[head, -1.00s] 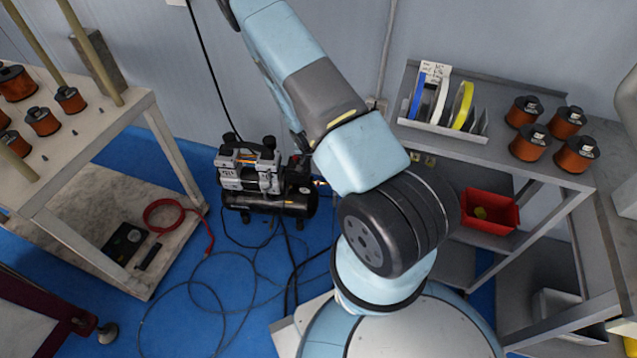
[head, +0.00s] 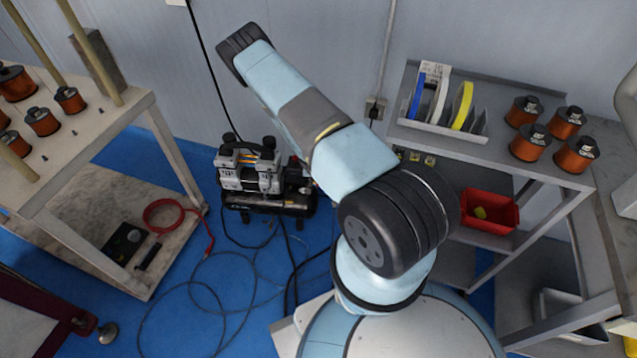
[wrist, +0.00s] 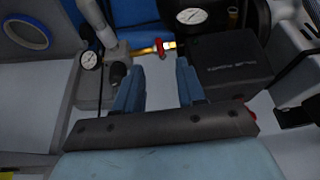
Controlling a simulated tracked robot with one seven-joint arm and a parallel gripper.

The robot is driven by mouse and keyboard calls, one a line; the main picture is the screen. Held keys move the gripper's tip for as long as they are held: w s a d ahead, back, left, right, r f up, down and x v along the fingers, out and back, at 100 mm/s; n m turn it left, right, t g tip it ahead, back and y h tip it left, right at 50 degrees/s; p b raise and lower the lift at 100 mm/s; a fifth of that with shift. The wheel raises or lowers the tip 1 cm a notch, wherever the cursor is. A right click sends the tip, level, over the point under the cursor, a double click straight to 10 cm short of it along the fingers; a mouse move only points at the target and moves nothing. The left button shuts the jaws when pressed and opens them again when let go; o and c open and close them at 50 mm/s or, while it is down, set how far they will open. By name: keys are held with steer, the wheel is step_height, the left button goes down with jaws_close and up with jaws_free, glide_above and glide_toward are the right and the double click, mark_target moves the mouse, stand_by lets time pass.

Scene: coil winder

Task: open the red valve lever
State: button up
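The red valve lever (wrist: 162,48) shows small near the top middle of the wrist view, beside a brass fitting (wrist: 169,44). My gripper (wrist: 158,70) has two blue fingers spread apart, with nothing between them. In the picture the lever lies just above and between the fingertips, apart from both. The compressor (head: 258,180) stands on the blue floor by the wall in the head view. I cannot make out the lever there, and my gripper is not visible in that view.
The wrist view shows pressure gauges (wrist: 89,60) and a black box (wrist: 230,65) near the fingers. Left is a bench with copper coils (head: 42,122). Right is a grey shelf (head: 470,148) with a red bin (head: 489,210). Hoses (head: 215,290) lie on the floor.

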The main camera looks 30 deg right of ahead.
steer(key=shift+x, duration=3.4)
